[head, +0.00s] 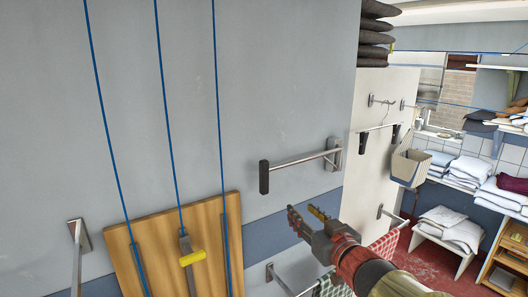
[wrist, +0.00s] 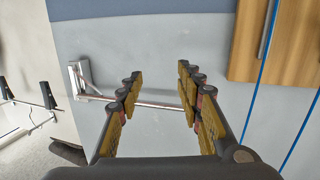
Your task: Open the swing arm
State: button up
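A metal swing arm with a black end grip (head: 264,177) is mounted on the grey wall, its bracket (head: 335,155) at the right end. The bar sticks out to the left in the head view. My gripper (head: 303,214) is below the bar, fingers pointing up and left, apart from the grip in the picture. In the wrist view the fingers of my gripper (wrist: 160,80) are spread with nothing held between them. The bar (wrist: 155,104) crosses the gap behind them there, and its bracket (wrist: 82,77) is at left. The black grip is not clearly visible there.
A wooden board (head: 170,245) with a yellow handle (head: 192,257) stands at left, with blue cords (head: 168,110) above it. Other wall bars (head: 77,255) and a checked cloth (head: 385,247) are nearby. Folded linen (head: 468,170) lies on shelves at right.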

aim_at(266, 181)
jog(key=a+r+n+y+p, duration=0.2)
jog(key=a+r+y+p, duration=0.25)
jog(key=a+r, duration=0.2)
jog(key=shift+g, duration=0.3)
jog(key=p+x, duration=0.1)
jog(key=x, duration=0.7)
jog(key=shift+w+d+p, duration=0.2)
jog(key=shift+d+p, duration=0.05)
jog(key=shift+p, duration=0.15)
jog(key=shift+c, duration=0.4)
jog(key=c, duration=0.7)
grip_shut()
